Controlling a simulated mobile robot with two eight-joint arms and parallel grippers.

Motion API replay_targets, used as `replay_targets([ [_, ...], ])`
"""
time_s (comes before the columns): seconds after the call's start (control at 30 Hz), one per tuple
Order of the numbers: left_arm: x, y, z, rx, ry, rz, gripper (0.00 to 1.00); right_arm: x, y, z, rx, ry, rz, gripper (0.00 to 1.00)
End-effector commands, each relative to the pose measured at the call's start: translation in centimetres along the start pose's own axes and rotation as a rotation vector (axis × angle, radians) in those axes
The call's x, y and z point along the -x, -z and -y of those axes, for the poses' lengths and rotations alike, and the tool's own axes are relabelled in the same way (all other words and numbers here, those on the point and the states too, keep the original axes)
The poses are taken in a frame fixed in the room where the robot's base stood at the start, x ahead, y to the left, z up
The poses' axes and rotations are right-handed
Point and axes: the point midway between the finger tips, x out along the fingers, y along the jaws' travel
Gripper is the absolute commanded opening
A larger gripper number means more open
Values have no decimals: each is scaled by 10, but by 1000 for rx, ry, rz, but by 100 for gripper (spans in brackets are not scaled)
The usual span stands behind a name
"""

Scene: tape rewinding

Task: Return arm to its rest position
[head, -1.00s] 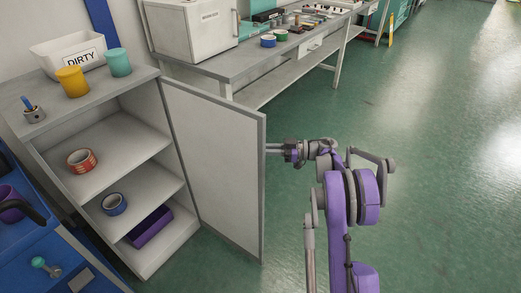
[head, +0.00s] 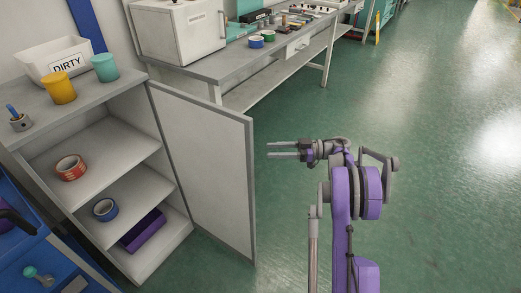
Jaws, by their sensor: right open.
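My right gripper (head: 271,150) is open and empty, with its two fingers pointing left. It hangs over the green floor just right of the open cabinet door (head: 205,165), apart from it in the picture. My purple right arm (head: 342,215) rises from the bottom of the head view and bends left at the wrist. My left gripper is not in view.
The grey cabinet (head: 113,103) holds a red tape roll (head: 70,168), a blue tape roll (head: 105,210) and a purple box (head: 143,231). A white DIRTY bin (head: 62,58), yellow cup (head: 59,88) and teal cup (head: 105,68) stand on top. A workbench (head: 225,62) stands behind. Floor on the right is clear.

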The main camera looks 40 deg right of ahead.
Motion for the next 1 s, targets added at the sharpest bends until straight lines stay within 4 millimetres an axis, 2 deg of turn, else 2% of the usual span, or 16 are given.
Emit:
replay_targets([
  [0.1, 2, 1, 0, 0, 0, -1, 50, 15, 0, 0, 0, -1, 0, 47],
  [0.23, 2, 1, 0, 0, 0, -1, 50, 22, 0, 0, -1, 1, 0, 47],
  [1.0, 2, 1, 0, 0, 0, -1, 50, 23, 0, 0, 0, 1, 0, 47],
])
